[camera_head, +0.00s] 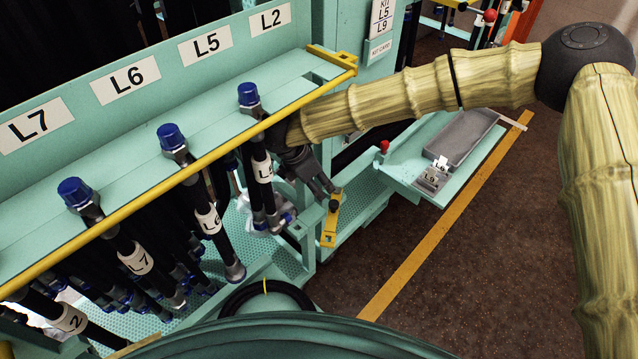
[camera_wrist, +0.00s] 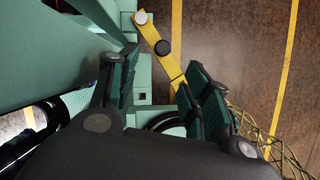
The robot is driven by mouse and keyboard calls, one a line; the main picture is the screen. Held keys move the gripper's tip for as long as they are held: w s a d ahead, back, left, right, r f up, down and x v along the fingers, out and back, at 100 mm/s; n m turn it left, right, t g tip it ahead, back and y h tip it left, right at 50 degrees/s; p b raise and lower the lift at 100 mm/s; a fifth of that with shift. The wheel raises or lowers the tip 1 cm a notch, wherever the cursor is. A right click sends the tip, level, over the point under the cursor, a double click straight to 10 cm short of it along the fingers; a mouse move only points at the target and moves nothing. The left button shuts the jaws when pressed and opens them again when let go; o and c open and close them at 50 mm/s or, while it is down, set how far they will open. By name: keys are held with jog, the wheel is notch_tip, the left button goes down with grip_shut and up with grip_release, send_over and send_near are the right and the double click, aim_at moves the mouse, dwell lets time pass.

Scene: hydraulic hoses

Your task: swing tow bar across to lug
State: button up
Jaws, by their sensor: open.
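The yellow tow bar (camera_head: 329,226) is a short flat bar with a black knob (camera_head: 334,205), beside the teal frame. In the wrist view the tow bar (camera_wrist: 153,34) runs slantwise, with a pale round head at its upper end and the black knob (camera_wrist: 162,48) partway along. Its lower end passes behind my right finger. My gripper (camera_head: 328,187) is just above the bar; in the wrist view my gripper (camera_wrist: 160,65) has its fingers apart, with the bar beyond and between their tips. Contact with the bar cannot be told. I cannot identify the lug.
Hoses with blue caps hang in the labelled teal rack (camera_head: 205,75) at left, close to my wrist. A yellow rail (camera_head: 190,171) edges it. A grey tray (camera_head: 465,140) sits on a teal shelf at right, near a red knob (camera_head: 384,146). Floor beyond the yellow line is open.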

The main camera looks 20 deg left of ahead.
aim_at(333, 211)
jog(key=shift+c, duration=0.2)
